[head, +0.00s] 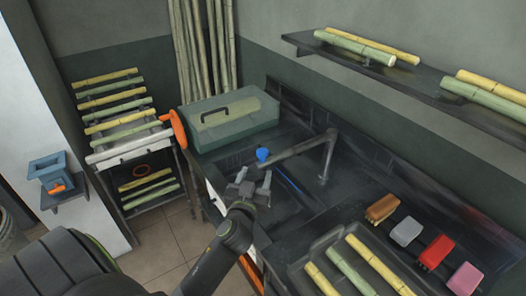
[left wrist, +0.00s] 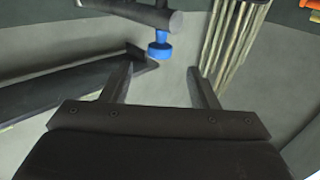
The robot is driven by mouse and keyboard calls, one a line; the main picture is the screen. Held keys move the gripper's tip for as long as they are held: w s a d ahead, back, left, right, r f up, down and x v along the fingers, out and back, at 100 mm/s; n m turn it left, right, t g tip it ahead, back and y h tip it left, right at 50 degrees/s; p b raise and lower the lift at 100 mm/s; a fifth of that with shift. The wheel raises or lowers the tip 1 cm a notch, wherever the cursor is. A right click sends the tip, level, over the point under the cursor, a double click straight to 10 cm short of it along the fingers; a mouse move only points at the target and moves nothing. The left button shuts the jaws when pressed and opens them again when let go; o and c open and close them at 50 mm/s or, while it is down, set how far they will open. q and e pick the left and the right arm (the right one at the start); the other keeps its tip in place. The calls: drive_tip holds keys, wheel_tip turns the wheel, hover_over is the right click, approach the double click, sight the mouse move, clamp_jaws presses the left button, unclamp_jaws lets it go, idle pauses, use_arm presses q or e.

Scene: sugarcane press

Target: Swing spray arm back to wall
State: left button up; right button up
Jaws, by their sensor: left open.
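The spray arm (head: 297,149) is a dark grey bar on a bent post at the back of the black counter. It reaches out to the left and ends in a blue nozzle (head: 263,154). My left gripper (head: 254,175) is open and empty, just in front of and below the nozzle in the head view. In the left wrist view the spray arm (left wrist: 135,14) crosses the top, and its blue nozzle (left wrist: 160,49) shows beyond and between the open fingertips (left wrist: 160,72), apart from them. The wall (head: 265,60) stands behind the counter. My right gripper is not in view.
A greenish lidded box (head: 230,118) stands on the counter left of the spray arm. A tray (head: 296,268) of cane and several coloured blocks (head: 437,252) lie to the right. A wall shelf (head: 420,82) holds cane. A cane rack (head: 120,120) stands at left.

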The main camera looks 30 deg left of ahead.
sight(261, 158)
use_arm(q)
drive_tip(key=p+x, duration=0.1)
drive_tip(key=x, duration=0.7)
drive_tip(key=shift+w+p, duration=0.15)
drive_tip(key=shift+p, duration=0.15)
drive_tip(key=shift+x, duration=0.8)
drive_tip(key=shift+c, duration=0.4)
drive_tip(key=shift+a, duration=0.1)
clamp_jaws()
